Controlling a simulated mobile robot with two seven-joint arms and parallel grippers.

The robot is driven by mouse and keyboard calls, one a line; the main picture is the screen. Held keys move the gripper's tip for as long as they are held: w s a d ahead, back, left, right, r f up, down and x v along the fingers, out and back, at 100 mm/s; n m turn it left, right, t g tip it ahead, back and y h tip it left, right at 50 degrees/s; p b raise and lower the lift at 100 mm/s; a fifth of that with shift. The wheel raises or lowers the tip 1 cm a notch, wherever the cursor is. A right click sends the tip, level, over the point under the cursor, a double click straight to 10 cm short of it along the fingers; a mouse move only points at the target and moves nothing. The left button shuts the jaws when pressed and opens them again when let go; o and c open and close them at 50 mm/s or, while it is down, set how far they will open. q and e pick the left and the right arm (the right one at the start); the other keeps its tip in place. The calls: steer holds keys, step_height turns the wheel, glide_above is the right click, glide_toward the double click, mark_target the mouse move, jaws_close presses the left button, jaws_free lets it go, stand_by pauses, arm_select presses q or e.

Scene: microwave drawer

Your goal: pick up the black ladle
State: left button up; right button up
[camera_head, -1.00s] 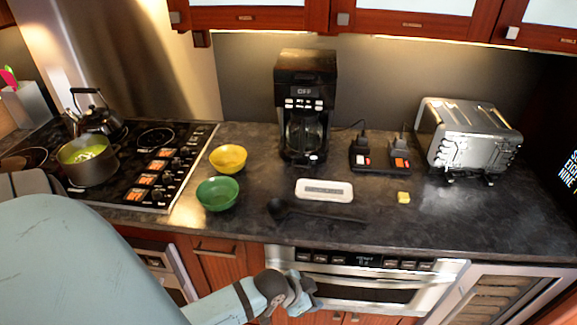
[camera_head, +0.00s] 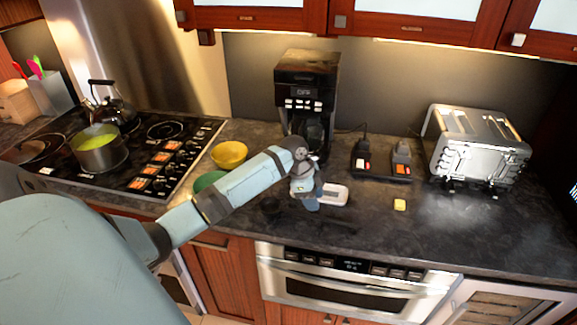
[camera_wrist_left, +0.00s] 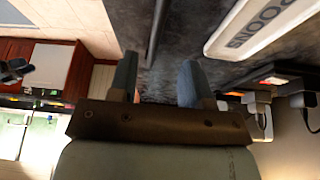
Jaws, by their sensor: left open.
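The black ladle (camera_head: 270,205) lies on the dark countertop near its front edge, hard to make out against it. Its bowl shows left of my left gripper (camera_head: 308,200), and the gripper hides part of it. In the left wrist view the dark handle (camera_wrist_left: 156,32) runs beyond and between the two spread fingertips of my left gripper (camera_wrist_left: 157,75). The gripper is open, empty and above the counter. A white spoon rest (camera_head: 335,194) lies just behind and right of the gripper. My right gripper is not in view.
A yellow bowl (camera_head: 229,154) and a green bowl (camera_head: 208,181), partly hidden by my arm, stand to the left. A coffee maker (camera_head: 308,85) stands behind. A yellow block (camera_head: 399,205) and a toaster (camera_head: 478,145) are to the right. The counter's front right is clear.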

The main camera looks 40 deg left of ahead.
mark_target(321, 216)
arm_select(q)
steer(key=x, duration=0.2)
steer(key=p+x, duration=0.1)
steer(key=x, duration=0.4)
steer(key=shift+s+f+p, duration=0.2)
steer(key=shift+f+p, duration=0.1)
steer(key=shift+f, duration=0.1)
steer(key=shift+c, duration=0.3)
jaws_close()
